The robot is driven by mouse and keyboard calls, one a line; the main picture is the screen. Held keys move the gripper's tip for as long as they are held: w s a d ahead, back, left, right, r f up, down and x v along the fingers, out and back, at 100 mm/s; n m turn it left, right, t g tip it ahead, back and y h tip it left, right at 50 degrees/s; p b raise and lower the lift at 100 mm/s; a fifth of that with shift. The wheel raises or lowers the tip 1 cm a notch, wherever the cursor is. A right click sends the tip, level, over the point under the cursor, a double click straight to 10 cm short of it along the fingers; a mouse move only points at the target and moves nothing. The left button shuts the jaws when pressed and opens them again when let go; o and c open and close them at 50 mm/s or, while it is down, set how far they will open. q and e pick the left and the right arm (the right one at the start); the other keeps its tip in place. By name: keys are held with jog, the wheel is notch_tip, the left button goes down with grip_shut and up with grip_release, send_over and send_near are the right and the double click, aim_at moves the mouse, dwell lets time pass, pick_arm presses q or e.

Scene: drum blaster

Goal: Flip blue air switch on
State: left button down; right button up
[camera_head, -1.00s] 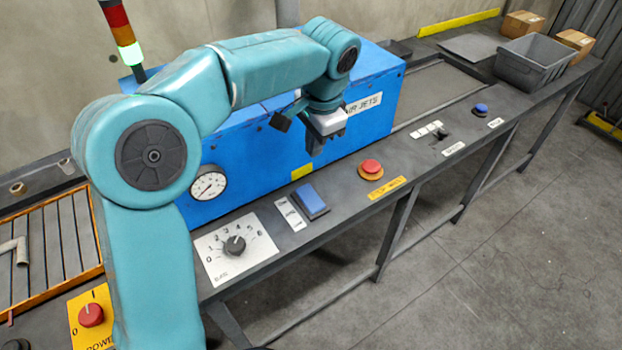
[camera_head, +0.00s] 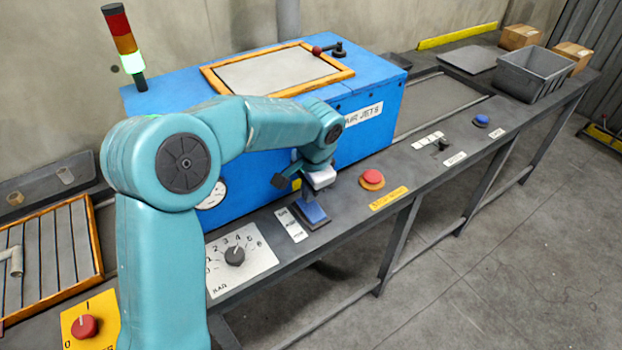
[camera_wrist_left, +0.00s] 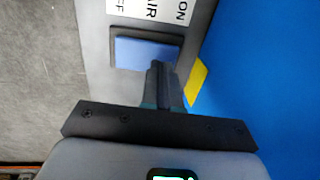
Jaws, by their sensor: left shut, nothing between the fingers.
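The blue air switch (camera_head: 312,213) is a blue rocker in a dark frame on the grey bench ledge, in front of the blue machine. In the left wrist view the blue rocker (camera_wrist_left: 146,52) lies beside a white label reading ON, AIR and OFF (camera_wrist_left: 150,10). My left gripper (camera_head: 309,196) is directly over the switch, fingers pointing down. In the left wrist view its shut fingertips (camera_wrist_left: 158,68) overlap one edge of the rocker, with nothing between them. I cannot tell whether they touch it. My right gripper is not in view.
A red button (camera_head: 372,177) on a yellow base sits right of the switch. A pressure dial (camera_head: 235,255) sits to its left. The blue machine (camera_head: 365,145) stands behind. A grey bin (camera_head: 532,72) is at the far right.

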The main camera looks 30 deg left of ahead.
pick_arm(q)
jog(key=shift+a+f, duration=0.1)
jog(key=shift+f, duration=0.4)
jog(key=shift+a+r+p, duration=0.1)
jog(key=shift+p, duration=0.5)
jog(key=shift+w+f+h+p, duration=0.1)
jog(key=shift+f+h+p, duration=0.15)
jog(key=shift+h+p, duration=0.1)
jog(key=shift+a+f, duration=0.1)
jog(key=shift+f, duration=0.1)
jog(key=shift+b, duration=0.3)
